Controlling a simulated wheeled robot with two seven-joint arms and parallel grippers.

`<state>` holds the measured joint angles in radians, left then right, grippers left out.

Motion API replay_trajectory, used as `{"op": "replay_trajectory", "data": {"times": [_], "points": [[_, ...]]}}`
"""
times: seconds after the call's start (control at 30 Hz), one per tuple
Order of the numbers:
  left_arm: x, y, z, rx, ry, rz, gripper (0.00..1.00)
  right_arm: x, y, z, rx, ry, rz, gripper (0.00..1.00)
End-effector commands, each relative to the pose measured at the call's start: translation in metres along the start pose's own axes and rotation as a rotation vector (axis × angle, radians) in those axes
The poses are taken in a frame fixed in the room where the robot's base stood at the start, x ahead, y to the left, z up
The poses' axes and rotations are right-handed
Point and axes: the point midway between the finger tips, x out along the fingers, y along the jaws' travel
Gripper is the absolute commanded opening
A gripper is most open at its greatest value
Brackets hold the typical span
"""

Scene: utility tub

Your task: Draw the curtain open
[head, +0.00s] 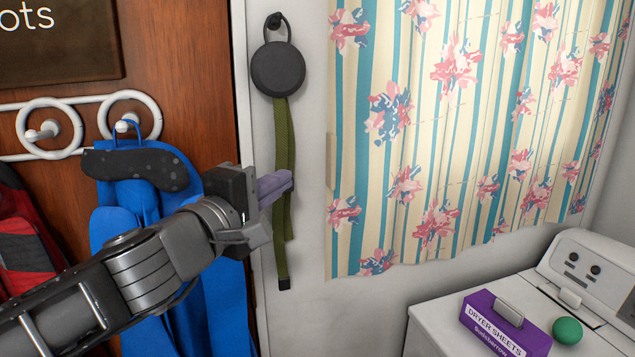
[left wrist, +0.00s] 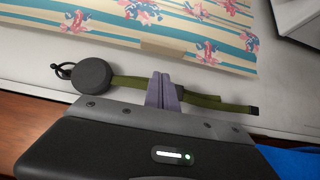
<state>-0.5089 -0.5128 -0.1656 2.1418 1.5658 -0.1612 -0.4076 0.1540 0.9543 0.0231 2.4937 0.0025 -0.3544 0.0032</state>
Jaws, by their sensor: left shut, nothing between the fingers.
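The curtain (head: 425,130) is cream with teal stripes and pink and blue flowers. It hangs spread across the right half of the head view, its lower edge above the white appliance. It also shows along the top of the left wrist view (left wrist: 190,25). My left gripper (head: 288,182) is shut and empty, to the left of the curtain's left edge and apart from it. Its fingers also show in the left wrist view (left wrist: 162,85), in front of the green strap. My right gripper is in neither view.
A round dark device (head: 278,70) with a green strap (head: 282,130) hangs from a wall hook. Blue clothing (head: 140,210) hangs on the rack at left. A white appliance (head: 430,325) at lower right bears a purple dryer sheets box (head: 505,325) and a green ball (head: 567,330).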

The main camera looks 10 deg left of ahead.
Motion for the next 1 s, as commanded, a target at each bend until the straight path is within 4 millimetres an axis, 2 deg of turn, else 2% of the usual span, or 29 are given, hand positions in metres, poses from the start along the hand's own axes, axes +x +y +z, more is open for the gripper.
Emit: {"op": "replay_trajectory", "data": {"times": [0.03, 0.2, 0.4, 0.6, 1.0], "points": [[0.012, -0.006, 0.001, 0.0, -0.001, -0.003, 0.0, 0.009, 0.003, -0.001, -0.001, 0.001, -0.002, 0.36], [0.047, -0.005, 0.001, 0.001, -0.002, -0.002, 0.0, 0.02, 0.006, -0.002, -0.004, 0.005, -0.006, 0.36], [0.069, -0.003, 0.02, 0.0, -0.002, -0.001, 0.0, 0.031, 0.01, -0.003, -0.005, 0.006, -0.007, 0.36], [0.077, 0.0, 0.028, 0.0, -0.001, 0.0, 0.0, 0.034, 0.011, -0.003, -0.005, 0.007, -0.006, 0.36], [0.078, 0.0, 0.029, 0.0, 0.0, 0.0, 0.0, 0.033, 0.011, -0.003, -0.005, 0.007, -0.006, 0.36]]}}
